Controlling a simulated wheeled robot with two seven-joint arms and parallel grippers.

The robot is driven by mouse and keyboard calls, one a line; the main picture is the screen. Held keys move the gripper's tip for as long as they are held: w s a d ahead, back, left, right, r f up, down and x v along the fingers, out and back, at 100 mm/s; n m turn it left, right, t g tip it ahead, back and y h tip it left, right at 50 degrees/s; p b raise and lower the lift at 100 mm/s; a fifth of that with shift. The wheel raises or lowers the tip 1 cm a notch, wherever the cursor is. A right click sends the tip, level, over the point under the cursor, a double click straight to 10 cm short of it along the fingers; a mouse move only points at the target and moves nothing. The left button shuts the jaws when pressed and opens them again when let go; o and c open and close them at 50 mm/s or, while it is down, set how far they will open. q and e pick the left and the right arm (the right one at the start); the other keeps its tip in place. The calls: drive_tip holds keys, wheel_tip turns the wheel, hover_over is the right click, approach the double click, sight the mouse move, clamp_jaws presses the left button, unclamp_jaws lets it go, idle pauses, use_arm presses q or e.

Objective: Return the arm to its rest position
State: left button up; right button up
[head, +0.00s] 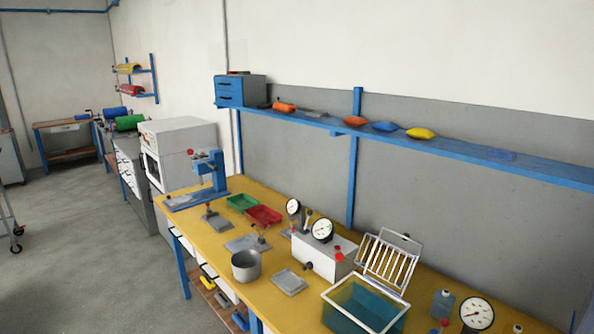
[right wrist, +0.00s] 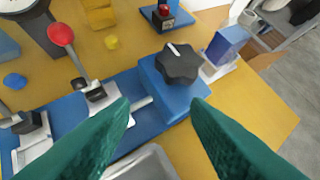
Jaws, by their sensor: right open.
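My right gripper (right wrist: 160,101) shows in the right wrist view as two dark green fingers, spread apart with nothing between them. A blue fixture block (right wrist: 172,90) with a black star knob (right wrist: 179,63) lies beyond the fingertips. I cannot tell whether the fingers touch it. Neither of my arms shows in the head view, and my left gripper is not in view.
A red-ball lever (right wrist: 63,36) stands left of the right fingers, and a metal tray (right wrist: 143,165) lies below. In the head view, the yellow bench (head: 222,262) carries a pot (head: 246,266), gauges and a water tank (head: 362,308). A blue shelf (head: 460,155) runs above it.

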drive_tip(key=s+a+r+n+t+y, duration=0.15)
drive_tip(key=s+a+n+y, duration=0.25)
drive_tip(key=s+a+n, duration=0.65)
drive_tip(key=s+a+n+t+y, duration=0.2)
drive_tip(key=s+a+n+y, duration=0.4)
drive_tip(key=s, duration=0.8)
wheel_tip(320, 180, down, 28)
drive_tip(key=a+n+g+h+b, duration=0.1)
drive_tip(key=g+h+b, duration=0.1)
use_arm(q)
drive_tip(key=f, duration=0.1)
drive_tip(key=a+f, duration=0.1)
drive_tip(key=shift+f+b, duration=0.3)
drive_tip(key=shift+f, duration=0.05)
use_arm(e)
drive_tip(key=s+d+f, duration=0.3)
drive_tip(key=s+f, duration=1.4)
drive_tip(key=shift+g, duration=0.45)
